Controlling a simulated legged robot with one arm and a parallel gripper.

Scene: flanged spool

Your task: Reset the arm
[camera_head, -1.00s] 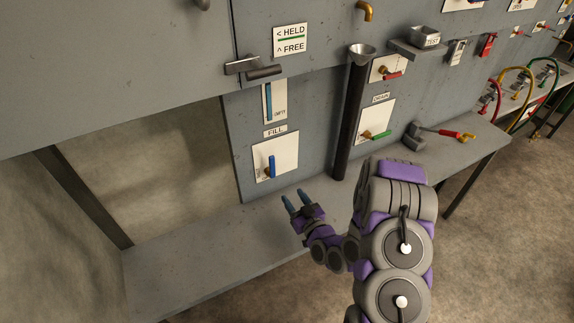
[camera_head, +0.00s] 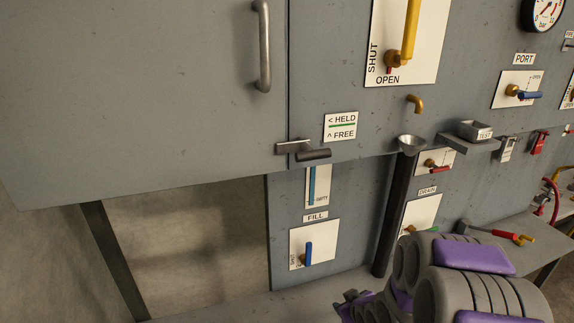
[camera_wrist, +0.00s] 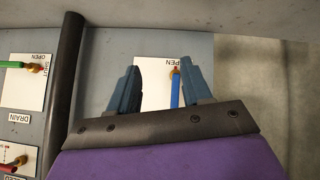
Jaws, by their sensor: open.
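My gripper (camera_wrist: 160,68) is open and empty in the wrist view, its two blue fingers apart. Beyond the fingers is the white FILL plate (camera_wrist: 152,92) with a blue valve handle (camera_wrist: 175,90), seen upside down. A gap to the plate seems to remain, but its size is hard to judge. In the head view my folded arm (camera_head: 455,275) fills the bottom right; the fingers are not clear there. The FILL valve's blue handle (camera_head: 308,253) stands upright on its plate.
A dark vertical pipe (camera_head: 392,215) under a funnel (camera_head: 411,143) stands beside the arm. A grey ledge (camera_head: 325,295) runs below the panel. A latch (camera_head: 305,151) and a door handle (camera_head: 263,45) stick out at upper left. A red-handled tool (camera_head: 497,233) lies on the ledge at right.

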